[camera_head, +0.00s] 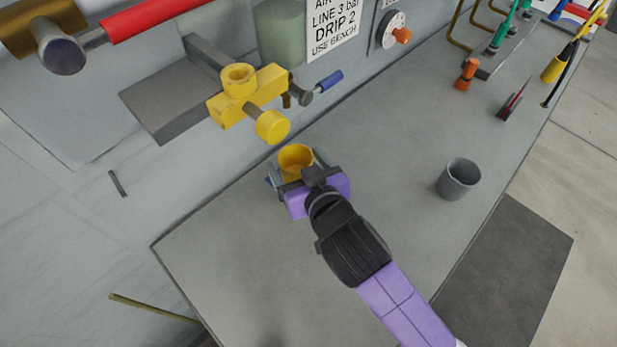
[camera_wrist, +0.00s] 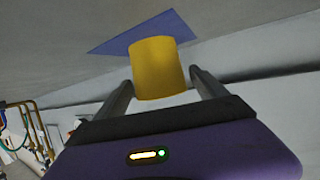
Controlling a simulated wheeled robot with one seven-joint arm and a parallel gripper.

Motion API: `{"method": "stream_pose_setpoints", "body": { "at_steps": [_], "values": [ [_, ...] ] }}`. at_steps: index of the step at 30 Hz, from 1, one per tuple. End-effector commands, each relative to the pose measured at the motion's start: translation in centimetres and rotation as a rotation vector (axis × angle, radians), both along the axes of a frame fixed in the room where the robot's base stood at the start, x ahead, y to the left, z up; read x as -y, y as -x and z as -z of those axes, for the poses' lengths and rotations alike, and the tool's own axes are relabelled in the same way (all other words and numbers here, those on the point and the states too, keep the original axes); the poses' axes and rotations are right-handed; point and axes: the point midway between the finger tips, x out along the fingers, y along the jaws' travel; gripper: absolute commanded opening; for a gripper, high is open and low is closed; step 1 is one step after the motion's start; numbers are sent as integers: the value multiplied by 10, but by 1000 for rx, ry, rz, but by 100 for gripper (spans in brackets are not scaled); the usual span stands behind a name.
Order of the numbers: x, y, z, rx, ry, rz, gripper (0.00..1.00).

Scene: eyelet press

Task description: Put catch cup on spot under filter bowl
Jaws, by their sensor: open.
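A yellow cup (camera_head: 296,157), which I take for the catch cup, stands upright on the bench near the wall. In the wrist view the yellow cup (camera_wrist: 158,68) is at a blue patch (camera_wrist: 120,37), the spot, and seems to rest on it. Only a small blue bit shows beside the cup in the head view. My gripper (camera_head: 298,170) is open, with one finger on each side of the cup; a gap shows beside the fingers in the wrist view (camera_wrist: 160,84). A pale green cylinder (camera_head: 280,32), probably the filter bowl, hangs on the wall above.
A grey cup (camera_head: 459,179) stands on the bench (camera_head: 390,145) to the right. The bench front left is clear.

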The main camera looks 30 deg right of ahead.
Motion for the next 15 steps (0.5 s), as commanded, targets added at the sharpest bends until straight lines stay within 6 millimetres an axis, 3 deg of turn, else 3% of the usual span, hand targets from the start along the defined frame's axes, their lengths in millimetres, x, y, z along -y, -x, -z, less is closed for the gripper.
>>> {"method": "stream_pose_setpoints", "body": {
  "at_steps": [6,15],
  "values": [
    [-8,43,-16,-2,-2,-1,82],
    [-14,72,-30,-1,-1,1,82]
  ]
}}
